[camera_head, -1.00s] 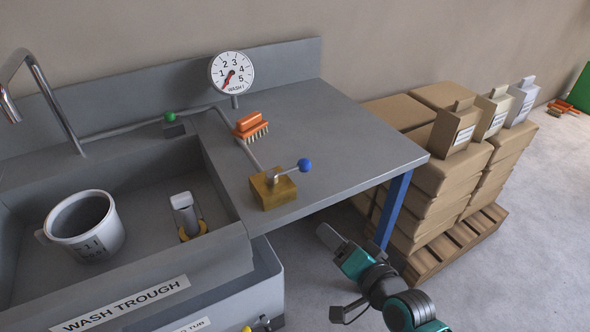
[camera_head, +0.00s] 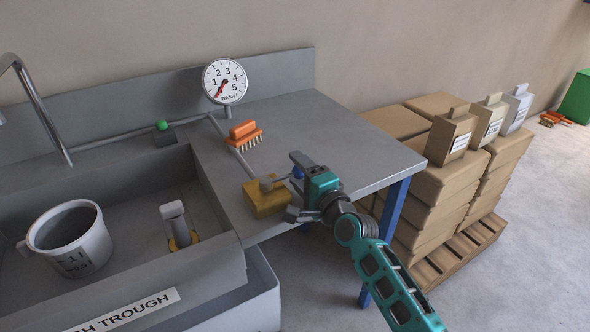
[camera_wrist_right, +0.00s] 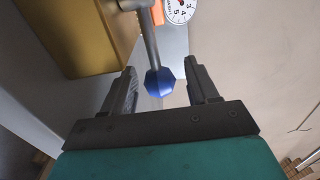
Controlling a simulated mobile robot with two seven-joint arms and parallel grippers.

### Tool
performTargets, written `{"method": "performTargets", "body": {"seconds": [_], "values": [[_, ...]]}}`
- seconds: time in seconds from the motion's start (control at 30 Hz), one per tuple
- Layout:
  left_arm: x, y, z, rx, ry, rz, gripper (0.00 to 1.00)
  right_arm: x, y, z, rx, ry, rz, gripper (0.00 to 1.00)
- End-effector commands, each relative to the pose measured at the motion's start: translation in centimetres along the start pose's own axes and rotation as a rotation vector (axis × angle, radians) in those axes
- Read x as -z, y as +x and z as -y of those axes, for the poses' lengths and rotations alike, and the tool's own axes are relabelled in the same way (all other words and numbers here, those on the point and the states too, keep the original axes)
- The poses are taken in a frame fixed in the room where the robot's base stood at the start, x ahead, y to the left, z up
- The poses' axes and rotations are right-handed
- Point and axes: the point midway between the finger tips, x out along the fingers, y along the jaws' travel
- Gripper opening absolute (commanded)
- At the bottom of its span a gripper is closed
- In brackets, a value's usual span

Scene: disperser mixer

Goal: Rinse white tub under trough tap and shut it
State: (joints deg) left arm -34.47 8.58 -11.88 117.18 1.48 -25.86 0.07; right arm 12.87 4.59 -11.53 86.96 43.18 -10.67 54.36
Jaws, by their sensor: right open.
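The white tub (camera_head: 72,240) with a side handle stands upright in the left part of the wash trough (camera_head: 215,262). The chrome tap spout (camera_head: 38,105) rises at the left behind it; its outlet is cut off by the frame edge. A brass valve block (camera_head: 268,198) sits on the counter's front edge, with a lever ending in a blue knob (camera_wrist_right: 160,82). My right gripper (camera_head: 293,186) is at the lever, and in the wrist view its open fingers (camera_wrist_right: 158,90) stand on either side of the blue knob, apart from it. My left gripper is not in view.
A dial gauge (camera_head: 225,81) stands behind an orange brush (camera_head: 243,135) on the counter. A grey post with a yellow base (camera_head: 175,222) stands in the trough. Stacked cartons (camera_head: 440,185) on a pallet fill the right, beyond the blue table leg (camera_head: 388,235).

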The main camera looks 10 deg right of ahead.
Motion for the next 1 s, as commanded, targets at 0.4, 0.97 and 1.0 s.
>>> {"method": "performTargets", "body": {"seconds": [0.4,0.97,1.0], "values": [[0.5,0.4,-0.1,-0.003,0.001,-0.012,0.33,0.0,2.1,0.0,0.000,-0.001,0.000,0.59],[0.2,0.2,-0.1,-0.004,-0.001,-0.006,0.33,0.0,2.1,0.0,0.000,0.000,0.000,0.18],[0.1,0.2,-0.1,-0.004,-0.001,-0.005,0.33,0.0,2.1,0.0,0.000,0.000,0.000,0.14]]}}
